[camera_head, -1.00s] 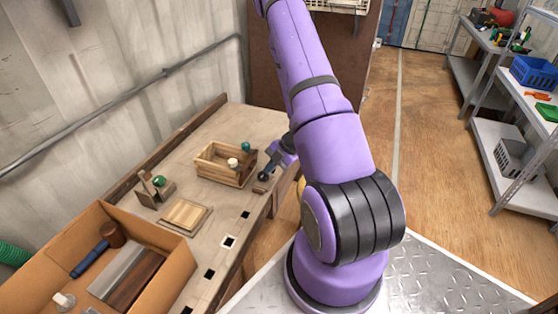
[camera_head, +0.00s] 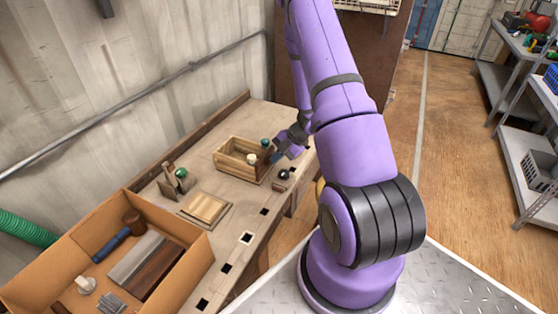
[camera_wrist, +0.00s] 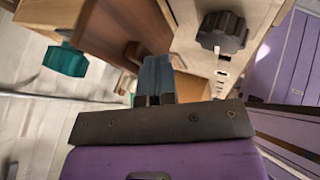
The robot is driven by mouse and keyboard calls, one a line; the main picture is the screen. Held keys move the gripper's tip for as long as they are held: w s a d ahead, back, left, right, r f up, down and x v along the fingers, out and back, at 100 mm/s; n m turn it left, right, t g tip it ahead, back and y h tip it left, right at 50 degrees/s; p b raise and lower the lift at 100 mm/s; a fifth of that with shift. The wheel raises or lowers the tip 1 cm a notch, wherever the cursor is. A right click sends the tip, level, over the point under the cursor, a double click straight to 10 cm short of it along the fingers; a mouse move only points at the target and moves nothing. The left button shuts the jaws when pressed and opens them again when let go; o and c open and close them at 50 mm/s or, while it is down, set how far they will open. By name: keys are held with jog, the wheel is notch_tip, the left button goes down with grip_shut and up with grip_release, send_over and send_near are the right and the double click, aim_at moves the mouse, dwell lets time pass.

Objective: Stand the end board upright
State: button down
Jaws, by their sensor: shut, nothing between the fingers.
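The wooden box (camera_head: 232,166) sits on the workbench. A dark brown board (camera_head: 265,161), which looks like the end board, stands roughly upright at its right end; a slight tilt cannot be ruled out. In the wrist view a broad dark brown board (camera_wrist: 120,30) fills the upper left. My gripper (camera_head: 274,156) is shut and empty just right of the board. Its blue-grey fingertips (camera_wrist: 154,70) are close to the board in the wrist view; contact is unclear. The arm partly hides this area.
A black knob (camera_head: 283,174) on a small wooden fixture is right of the box; it also shows in the wrist view (camera_wrist: 222,32). A green-topped fixture (camera_head: 180,174) and a flat wooden panel (camera_head: 204,208) lie left. A cardboard box (camera_head: 195,262) with tools is at front left.

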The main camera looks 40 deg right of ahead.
jog(key=shift+s, duration=0.1)
jog(key=s, duration=0.1)
jog(key=s+d, duration=0.1)
jog(key=s, duration=0.2)
jog(key=shift+d, duration=0.3)
jog(key=w+r+v, duration=0.1)
jog(key=v, duration=0.8)
jog(key=shift+w+r, duration=0.15)
jog(key=shift+r, duration=0.15)
